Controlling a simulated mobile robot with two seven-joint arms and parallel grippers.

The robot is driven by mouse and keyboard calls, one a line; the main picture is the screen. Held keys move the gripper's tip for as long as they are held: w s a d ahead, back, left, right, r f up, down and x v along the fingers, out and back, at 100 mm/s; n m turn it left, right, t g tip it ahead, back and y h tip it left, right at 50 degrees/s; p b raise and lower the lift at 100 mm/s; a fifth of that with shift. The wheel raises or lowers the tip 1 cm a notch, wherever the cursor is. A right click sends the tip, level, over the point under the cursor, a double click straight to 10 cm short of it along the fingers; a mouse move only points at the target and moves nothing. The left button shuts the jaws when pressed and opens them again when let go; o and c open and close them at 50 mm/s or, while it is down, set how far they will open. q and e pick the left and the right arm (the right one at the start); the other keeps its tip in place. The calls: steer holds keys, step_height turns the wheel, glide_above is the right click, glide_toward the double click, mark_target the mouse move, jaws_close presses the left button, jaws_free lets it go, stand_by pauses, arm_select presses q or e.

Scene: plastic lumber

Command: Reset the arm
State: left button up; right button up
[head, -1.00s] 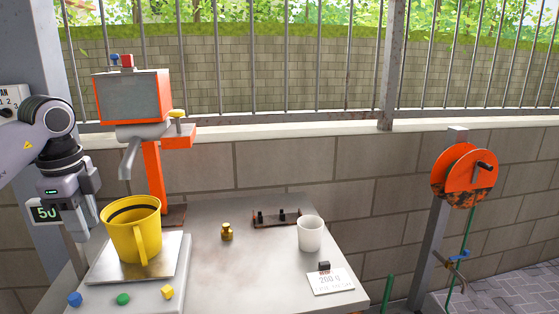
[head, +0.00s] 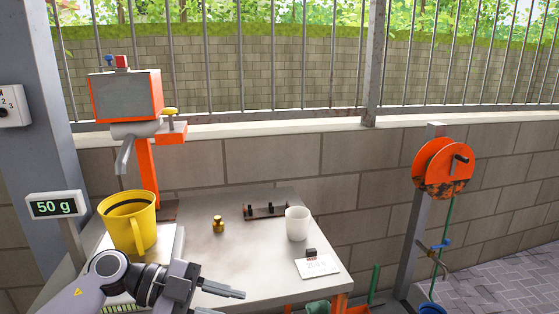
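My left arm comes in from the lower left, with its gripper (head: 232,291) low over the front of the table and pointing right. Its fingers lie nearly one behind the other, so I cannot tell whether they are open; nothing shows in them. My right gripper is out of view. The yellow mug (head: 145,224) stands upright on the scale plate (head: 172,243), behind my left arm and apart from the gripper. The scale display (head: 54,207) reads 50 g. My arm hides the scale's front.
The grey table (head: 258,262) holds a brass weight (head: 218,224), a dark rack (head: 265,210), a white cup (head: 297,224) and a label card (head: 317,266). An orange dispenser (head: 125,96) stands behind the mug. An orange reel (head: 440,168) stands at right.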

arm_select(q)
steer(key=s+a+f+n+t+y, duration=0.2)
steer(key=a+f+n+t+y, duration=0.15)
steer(key=f+n+t, duration=0.4)
steer(key=s+a+f+n+t+y, duration=0.25)
steer(key=f+n+t+y, duration=0.2)
steer(key=n+t, duration=0.6)
steer(key=s+a+f+n+g+y, duration=0.4)
steer(key=s+f+g, duration=0.3)
steer(key=s+f, duration=0.6)
steer(key=shift+a+f+g, duration=0.3)
steer(key=shift+a+f, duration=0.35)
steer(key=shift+f, duration=0.15)
